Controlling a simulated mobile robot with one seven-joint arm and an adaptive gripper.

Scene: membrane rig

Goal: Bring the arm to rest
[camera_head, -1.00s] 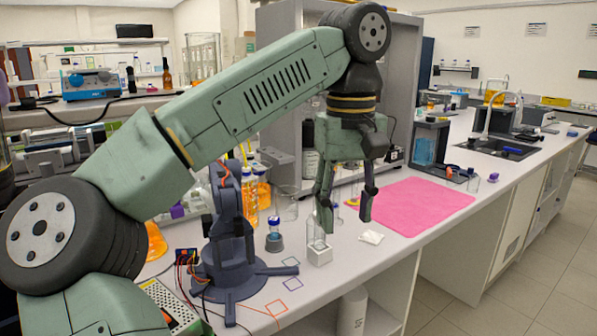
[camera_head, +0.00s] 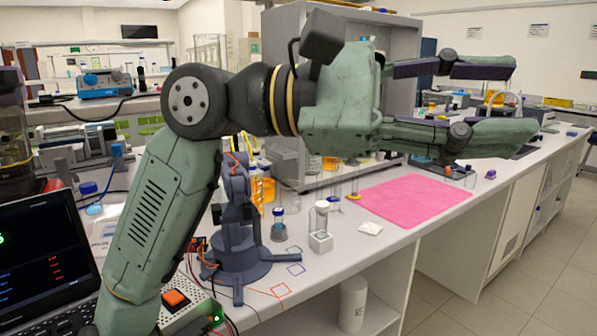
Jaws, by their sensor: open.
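My gripper (camera_head: 518,102) is raised above the bench and points to the right. Its two fingers are spread wide apart, with nothing between them. My green arm (camera_head: 160,215) is folded up at the left, with the forearm roughly level across the picture. Below the gripper, the pink mat (camera_head: 415,199) lies flat on the bench. A clear vial (camera_head: 321,218) stands upright in a small white block (camera_head: 320,242), apart from the gripper. Part of the bench behind the arm is hidden.
A small blue-grey robot arm (camera_head: 240,250) stands on the bench. Next to it are a blue-capped vial in a grey holder (camera_head: 278,232) and a white packet (camera_head: 370,228). A laptop (camera_head: 45,265) and a box with an orange button (camera_head: 176,298) are at the lower left. A grey cabinet stands behind.

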